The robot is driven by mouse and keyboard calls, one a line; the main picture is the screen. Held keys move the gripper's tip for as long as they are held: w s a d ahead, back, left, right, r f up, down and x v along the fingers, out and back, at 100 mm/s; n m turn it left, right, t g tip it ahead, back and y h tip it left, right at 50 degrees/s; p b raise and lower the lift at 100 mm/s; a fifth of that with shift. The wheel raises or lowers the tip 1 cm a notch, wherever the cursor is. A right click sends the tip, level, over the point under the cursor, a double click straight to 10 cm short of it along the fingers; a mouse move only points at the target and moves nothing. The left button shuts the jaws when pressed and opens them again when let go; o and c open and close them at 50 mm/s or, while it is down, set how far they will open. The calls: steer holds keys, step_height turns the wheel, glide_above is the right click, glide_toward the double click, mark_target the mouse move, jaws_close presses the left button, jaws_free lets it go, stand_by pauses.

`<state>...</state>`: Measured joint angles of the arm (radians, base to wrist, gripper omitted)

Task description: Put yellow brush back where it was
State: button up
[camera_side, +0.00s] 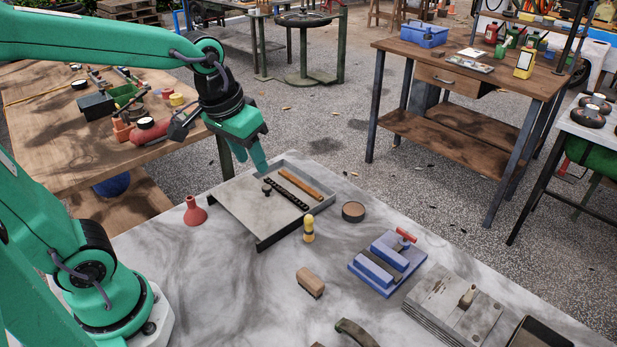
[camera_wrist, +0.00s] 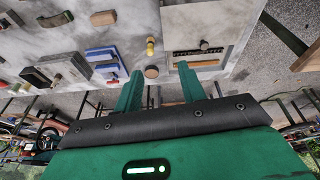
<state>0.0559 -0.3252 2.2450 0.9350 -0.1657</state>
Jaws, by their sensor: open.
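A small yellow piece with a rounded top and a dark band (camera_side: 309,230) stands upright on the marble table, just off the tray's right corner. It fits the yellow brush best, but I cannot make out bristles. It also shows in the wrist view (camera_wrist: 150,46). My gripper (camera_side: 258,160) is above the far left edge of the grey tray (camera_side: 238,212), away from the yellow piece. In the wrist view my gripper (camera_wrist: 160,88) has its two green fingers wide apart with nothing between them.
The tray holds an orange-brown bar (camera_side: 300,183), a black strip (camera_side: 285,193) and a dark knob (camera_side: 267,189). Around it are a red funnel (camera_side: 195,212), a round tin (camera_side: 353,211), a brown wooden brush (camera_side: 310,283), a blue vise (camera_side: 386,263) and stacked grey plates (camera_side: 450,307).

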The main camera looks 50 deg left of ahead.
steer(key=s+a+m+t, duration=0.1)
steer(key=s+t, duration=0.1)
steer(key=s, duration=0.6)
steer(key=shift+a+r, duration=0.35)
steer(key=shift+r, duration=0.1)
steer(key=shift+o, duration=0.6)
steer(key=shift+w, duration=0.1)
